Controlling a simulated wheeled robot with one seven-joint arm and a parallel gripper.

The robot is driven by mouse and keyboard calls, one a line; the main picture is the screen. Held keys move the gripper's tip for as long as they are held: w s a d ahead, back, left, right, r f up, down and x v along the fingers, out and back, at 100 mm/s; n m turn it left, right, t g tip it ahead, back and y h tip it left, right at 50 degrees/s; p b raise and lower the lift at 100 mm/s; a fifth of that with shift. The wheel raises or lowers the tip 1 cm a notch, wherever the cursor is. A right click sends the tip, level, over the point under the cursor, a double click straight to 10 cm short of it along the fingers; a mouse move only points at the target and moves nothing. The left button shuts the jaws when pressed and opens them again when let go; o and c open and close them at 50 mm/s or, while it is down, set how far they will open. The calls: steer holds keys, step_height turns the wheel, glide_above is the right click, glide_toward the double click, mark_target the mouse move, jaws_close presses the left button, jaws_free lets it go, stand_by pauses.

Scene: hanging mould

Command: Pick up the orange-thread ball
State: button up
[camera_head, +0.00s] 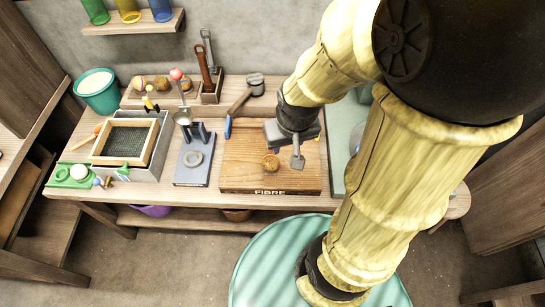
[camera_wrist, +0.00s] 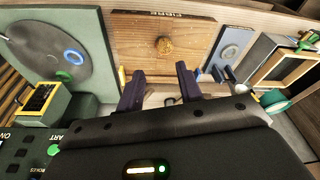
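Several small brown fibre balls (camera_head: 162,83) sit in a wooden rack at the back left of the bench in the head view. Their thread colours are too small to tell surely, so I cannot single out the orange-thread ball. Another brown ball (camera_head: 270,162) lies on the wooden FIBRE board (camera_head: 245,150); this ball also shows in the wrist view (camera_wrist: 165,45). My gripper (camera_head: 298,160) hangs over the right part of that board, right of the ball. In the wrist view my gripper (camera_wrist: 160,82) has its two dark fingers apart, with no ball between them.
A framed mesh mould (camera_head: 126,143) and a press with a blue-grey base (camera_head: 194,160) stand left of the board. Tools with wooden handles (camera_head: 206,75) and a mallet (camera_head: 243,95) are behind. A teal bucket (camera_head: 98,95) stands at far left.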

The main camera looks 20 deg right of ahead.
steer(key=shift+s, duration=0.15)
steer(key=o, duration=0.4)
steer(key=shift+o, duration=1.4)
steer(key=shift+w, duration=0.3)
steer(key=m+g+h+p, duration=0.1)
steer(key=m+g+h, duration=0.1)
steer(key=m+g, duration=0.3)
glide_above(269, 158)
steer(key=w+a, duration=0.1)
steer(key=a, duration=0.2)
step_height(269, 158, down, 12)
steer(key=t, duration=0.1)
steer(key=shift+w+d+m, duration=0.15)
steer(key=shift+w+m, duration=0.05)
steer(key=shift+m, duration=0.2)
steer(key=shift+f, duration=0.1)
steer(key=p+x, duration=0.1)
steer(key=x, duration=0.5)
steer(key=p+x, duration=0.2)
steer(key=x, duration=0.4)
steer(key=shift+w, duration=0.25)
